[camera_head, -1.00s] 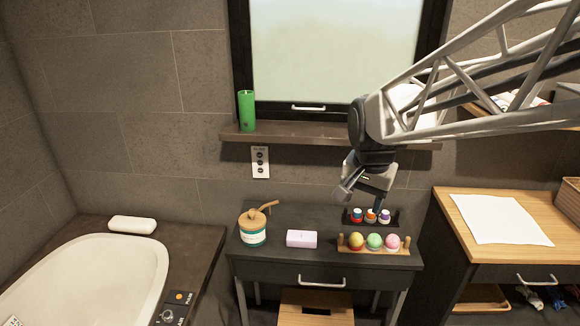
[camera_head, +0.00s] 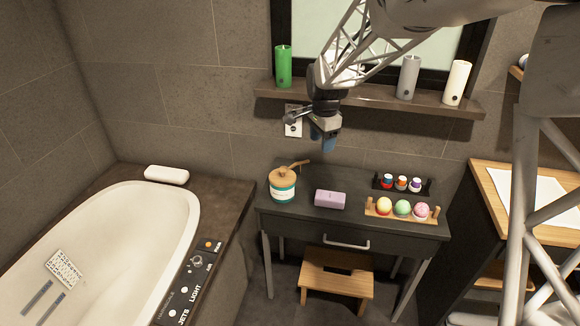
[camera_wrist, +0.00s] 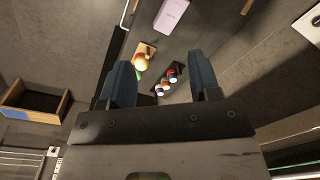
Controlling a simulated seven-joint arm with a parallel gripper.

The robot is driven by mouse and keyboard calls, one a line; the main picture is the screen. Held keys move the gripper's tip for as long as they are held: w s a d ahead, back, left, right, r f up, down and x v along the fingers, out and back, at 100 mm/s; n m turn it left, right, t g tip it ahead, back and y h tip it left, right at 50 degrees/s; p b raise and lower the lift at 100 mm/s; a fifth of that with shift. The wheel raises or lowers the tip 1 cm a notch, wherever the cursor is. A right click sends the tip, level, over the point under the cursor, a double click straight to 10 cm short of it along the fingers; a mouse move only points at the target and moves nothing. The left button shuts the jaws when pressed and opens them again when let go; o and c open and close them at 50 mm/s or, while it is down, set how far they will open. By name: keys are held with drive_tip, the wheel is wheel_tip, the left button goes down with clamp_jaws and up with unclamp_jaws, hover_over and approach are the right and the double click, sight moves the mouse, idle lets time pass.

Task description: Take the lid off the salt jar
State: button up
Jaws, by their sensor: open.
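The salt jar (camera_head: 283,190) stands upright at the left end of the dark vanity table (camera_head: 350,226). It has a white and teal body and a round wooden lid (camera_head: 284,175) that sits on top. A wooden scoop or handle (camera_head: 297,164) sticks out at the lid toward the upper right. My gripper (camera_head: 324,142) is open and empty, above the back of the table, up and to the right of the jar. In the wrist view my gripper (camera_wrist: 165,85) shows two blue fingers spread apart. I do not make out the jar in that view.
A lilac soap block (camera_head: 330,199) lies right of the jar. Right of it are a wooden rack (camera_head: 392,213) with coloured balls and a dark rack (camera_head: 402,191) of small bottles. A shelf (camera_head: 375,98) with candles is on the wall behind. A stool (camera_head: 337,276) stands below.

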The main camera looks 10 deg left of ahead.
sight(282, 169)
drive_tip(key=w+a+f+m, duration=0.1)
drive_tip(key=w+a+f, duration=0.1)
drive_tip(key=a+f, duration=0.2)
drive_tip(key=w+a+f+m, duration=0.1)
drive_tip(key=w+a+f, duration=0.2)
drive_tip(key=a+f, duration=0.1)
drive_tip(key=w+a+f+m, duration=0.1)
drive_tip(key=w+a+f, duration=0.2)
drive_tip(key=a, duration=0.3)
drive_tip(key=shift+a+f+g, duration=0.1)
drive_tip(key=shift+f+g, duration=0.2)
drive_tip(key=shift+f, duration=0.3)
drive_tip(key=shift+s, duration=0.1)
drive_tip(key=shift+f, duration=1.3)
drive_tip(key=shift+f, duration=2.6)
drive_tip(key=c, duration=1)
